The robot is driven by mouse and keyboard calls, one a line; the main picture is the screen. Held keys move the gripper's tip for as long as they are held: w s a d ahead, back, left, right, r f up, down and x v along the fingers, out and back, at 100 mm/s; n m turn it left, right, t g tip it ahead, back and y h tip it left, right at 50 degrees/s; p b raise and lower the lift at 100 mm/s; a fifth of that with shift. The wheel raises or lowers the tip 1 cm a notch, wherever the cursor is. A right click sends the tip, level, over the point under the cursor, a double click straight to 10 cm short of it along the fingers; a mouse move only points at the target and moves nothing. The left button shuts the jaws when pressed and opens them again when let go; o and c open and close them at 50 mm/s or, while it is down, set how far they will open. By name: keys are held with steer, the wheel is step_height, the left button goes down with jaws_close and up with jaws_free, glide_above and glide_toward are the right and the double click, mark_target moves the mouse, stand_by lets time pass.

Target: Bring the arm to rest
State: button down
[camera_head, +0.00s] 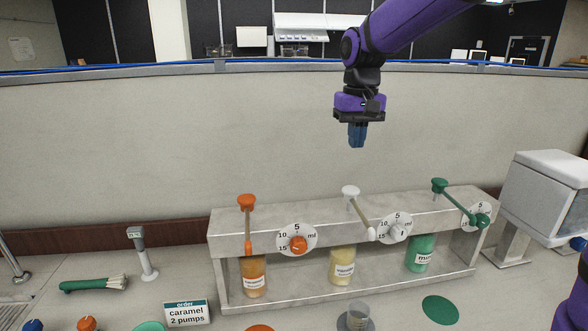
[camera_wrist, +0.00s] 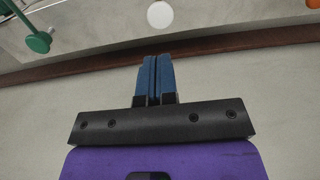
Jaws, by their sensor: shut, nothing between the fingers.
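My gripper (camera_head: 357,136) hangs fingers-down in front of the pale back wall, high above the syrup stand. It also shows in the wrist view (camera_wrist: 154,60), where its two blue fingers lie together with nothing between them. The purple arm reaches in from the upper right in the head view. No object touches the gripper.
The syrup stand (camera_head: 350,290) holds orange (camera_head: 254,276), pale yellow (camera_head: 342,266) and green (camera_head: 418,252) bottles, with levers and dials. A glass (camera_head: 358,315) stands in front. An order card (camera_head: 186,313) reads caramel 2 pumps. A white-topped machine (camera_head: 548,197) stands at right.

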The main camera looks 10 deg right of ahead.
steer(key=s+d+t, duration=0.2)
steer(key=s+d, duration=0.1)
steer(key=s, duration=1.1)
steer(key=s+d+t, duration=0.3)
steer(key=s+d, duration=0.1)
steer(key=s, duration=1)
steer(key=shift+r, duration=0.4)
stand_by(0.4)
